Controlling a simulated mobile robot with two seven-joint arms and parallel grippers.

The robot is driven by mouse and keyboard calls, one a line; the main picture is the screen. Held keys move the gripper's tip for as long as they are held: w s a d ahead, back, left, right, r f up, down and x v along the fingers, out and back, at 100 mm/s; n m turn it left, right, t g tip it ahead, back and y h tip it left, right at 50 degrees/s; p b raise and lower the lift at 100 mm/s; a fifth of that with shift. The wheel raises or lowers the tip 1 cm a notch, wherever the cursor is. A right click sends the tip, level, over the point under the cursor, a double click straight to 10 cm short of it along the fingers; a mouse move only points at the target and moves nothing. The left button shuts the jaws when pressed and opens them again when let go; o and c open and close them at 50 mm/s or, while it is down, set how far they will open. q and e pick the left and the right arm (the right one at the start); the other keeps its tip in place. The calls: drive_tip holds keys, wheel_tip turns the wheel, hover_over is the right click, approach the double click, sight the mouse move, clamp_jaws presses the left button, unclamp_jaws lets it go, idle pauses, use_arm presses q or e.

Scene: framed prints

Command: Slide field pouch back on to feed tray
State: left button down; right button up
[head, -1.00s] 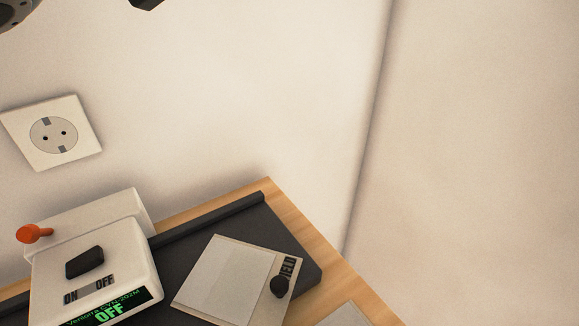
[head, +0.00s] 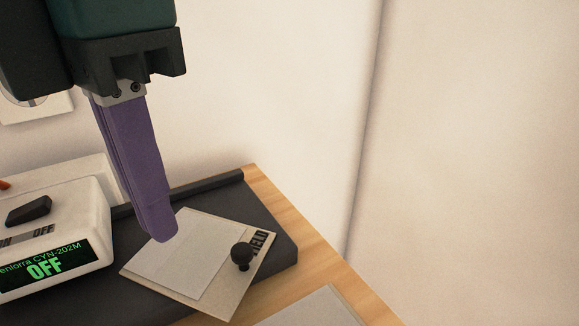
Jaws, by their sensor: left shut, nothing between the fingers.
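The field pouch (head: 205,292) is a flat beige piece with a paler sheet on it, a dark round knob and a dark label reading "IELD" in part. It lies at an angle on the dark feed tray (head: 272,243), beside the white machine. My left gripper (head: 160,238) comes down from the top left with its purple fingers shut and empty. Its tips are over the pouch's upper left part and hide some of it; I cannot tell if they touch. My right gripper is not in view.
The white machine (head: 95,215) at the left has a black switch and a green display reading "OFF". A wall socket (head: 48,108) is partly behind my arm. Another pale flat piece (head: 310,312) lies at the bottom edge. The wooden table (head: 300,223) ends near the right wall.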

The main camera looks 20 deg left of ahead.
sight(223, 276)
use_arm(q)
wheel_tip(223, 276, down, 9)
drive_tip(key=shift+s+r+b, duration=0.1)
drive_tip(key=shift+b, duration=0.95)
drive_tip(key=w, duration=0.1)
drive_tip(key=w+d, duration=0.1)
drive_tip(key=w, duration=0.1)
drive_tip(key=shift+f, duration=0.2)
drive_tip(key=shift+w+d, duration=0.15)
drive_tip(key=shift+w, duration=0.3)
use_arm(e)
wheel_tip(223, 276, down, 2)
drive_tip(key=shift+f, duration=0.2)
